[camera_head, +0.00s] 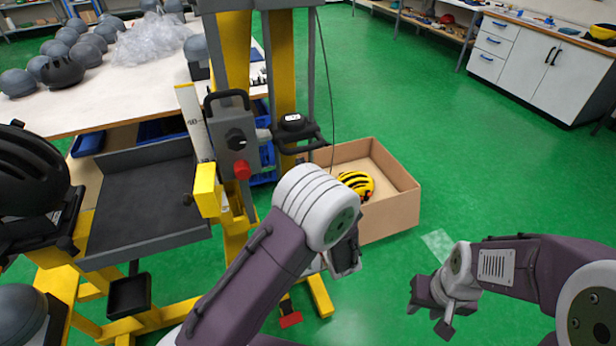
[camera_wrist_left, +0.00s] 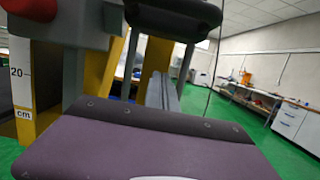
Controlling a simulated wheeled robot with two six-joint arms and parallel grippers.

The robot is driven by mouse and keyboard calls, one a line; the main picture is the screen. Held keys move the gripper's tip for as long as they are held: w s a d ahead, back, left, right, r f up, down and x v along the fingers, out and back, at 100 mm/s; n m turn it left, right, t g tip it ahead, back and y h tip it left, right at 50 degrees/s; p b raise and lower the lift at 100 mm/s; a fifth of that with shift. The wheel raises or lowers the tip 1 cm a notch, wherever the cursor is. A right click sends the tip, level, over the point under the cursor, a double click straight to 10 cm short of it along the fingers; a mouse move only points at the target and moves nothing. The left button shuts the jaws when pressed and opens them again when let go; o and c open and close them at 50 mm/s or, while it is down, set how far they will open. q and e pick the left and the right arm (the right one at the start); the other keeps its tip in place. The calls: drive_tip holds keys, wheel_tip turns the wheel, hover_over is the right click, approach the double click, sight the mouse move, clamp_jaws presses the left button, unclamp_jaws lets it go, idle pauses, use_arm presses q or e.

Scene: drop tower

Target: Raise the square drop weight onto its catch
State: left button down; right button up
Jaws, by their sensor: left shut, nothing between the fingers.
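The drop tower's yellow columns (camera_head: 235,50) stand at centre left in the head view. A dark block with a black handle (camera_head: 300,132) sits between its uprights; I cannot tell for sure whether this is the square drop weight. A dark handle-like bar also shows at the top of the left wrist view (camera_wrist_left: 175,18). My left gripper (camera_head: 345,260) is shut and empty, in front of the tower and mostly hidden behind its own wrist, apart from that handle. The catch is not clearly visible. My right gripper (camera_head: 430,310) is open and empty, over the floor at right.
A grey control box (camera_head: 232,135) with a knob and red button (camera_head: 242,169) is beside the handle. A cardboard box (camera_head: 390,212) holding a yellow-black helmet (camera_head: 356,184) stands behind my left wrist. A dark tray (camera_head: 145,195) is left. Green floor is clear at right.

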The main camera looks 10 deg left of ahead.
sight(297, 139)
use_arm(q)
drive_tip(key=w+a+r, duration=0.2)
drive_tip(key=w+r, duration=0.1)
drive_tip(key=r, duration=0.2)
drive_tip(key=shift+p, duration=0.4)
drive_tip(key=shift+r+p, duration=0.75)
drive_tip(key=shift+r, duration=0.2)
drive_tip(key=shift+f, duration=0.1)
